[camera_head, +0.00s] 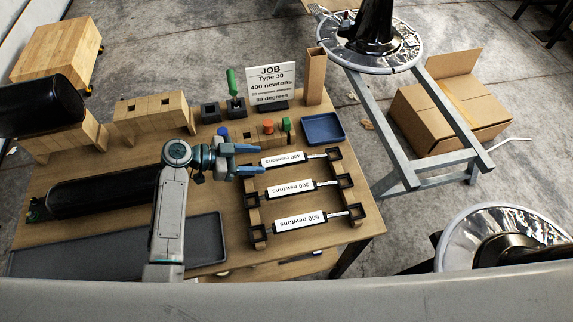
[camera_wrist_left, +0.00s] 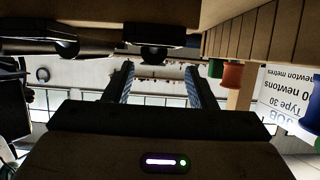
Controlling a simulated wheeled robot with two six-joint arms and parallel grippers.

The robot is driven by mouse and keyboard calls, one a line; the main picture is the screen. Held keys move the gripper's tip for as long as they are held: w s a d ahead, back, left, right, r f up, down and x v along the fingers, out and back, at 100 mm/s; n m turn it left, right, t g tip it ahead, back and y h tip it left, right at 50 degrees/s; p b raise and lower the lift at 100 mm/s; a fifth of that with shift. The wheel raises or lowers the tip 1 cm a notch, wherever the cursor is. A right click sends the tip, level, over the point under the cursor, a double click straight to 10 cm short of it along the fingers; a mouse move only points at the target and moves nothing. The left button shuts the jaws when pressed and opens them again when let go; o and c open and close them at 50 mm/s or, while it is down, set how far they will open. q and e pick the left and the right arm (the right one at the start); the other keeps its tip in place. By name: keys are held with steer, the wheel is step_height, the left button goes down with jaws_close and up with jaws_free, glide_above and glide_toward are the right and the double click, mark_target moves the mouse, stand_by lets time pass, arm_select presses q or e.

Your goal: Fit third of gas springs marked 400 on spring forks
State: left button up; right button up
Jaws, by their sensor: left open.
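Three gas springs lie in a rack (camera_head: 254,213) on the wooden table, with white labels. The spring marked 400 newtons (camera_head: 283,159) is farthest back; the 300 newtons spring (camera_head: 290,188) is in the middle; the 500 newtons spring (camera_head: 300,220) is nearest. My left gripper (camera_head: 256,160) is open and points right, its blue fingers at the left end of the 400 newtons spring. In the left wrist view the fingers (camera_wrist_left: 160,77) stand wide apart with nothing clearly between them. I cannot make out the spring forks. My right gripper is not in view.
The job sign (camera_head: 271,83) reads Type 30, 400 newtons. A green-handled tool (camera_head: 232,82), an orange knob (camera_head: 268,127) and a blue tray (camera_head: 323,128) stand behind the rack. A grey tray (camera_head: 120,250) lies at left. A metal stand (camera_head: 405,160) and cardboard box (camera_head: 450,118) are at right.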

mark_target(273, 161)
arm_select(q)
steer(key=shift+w+d, duration=0.1)
steer(key=shift+d, duration=0.4)
steer(key=p+x, duration=0.1)
steer(key=x, duration=0.2)
steer(key=p+x, duration=0.1)
steer(key=x, duration=0.1)
steer(key=shift+s+d+p, duration=0.35)
steer(key=shift+d+f, duration=0.2)
steer(key=shift+d, duration=0.1)
steer(key=shift+w, duration=0.1)
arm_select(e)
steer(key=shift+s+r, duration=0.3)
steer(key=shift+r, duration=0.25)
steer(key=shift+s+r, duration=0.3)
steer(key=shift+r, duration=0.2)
arm_select(q)
steer(key=shift+c, duration=0.2)
jaws_close()
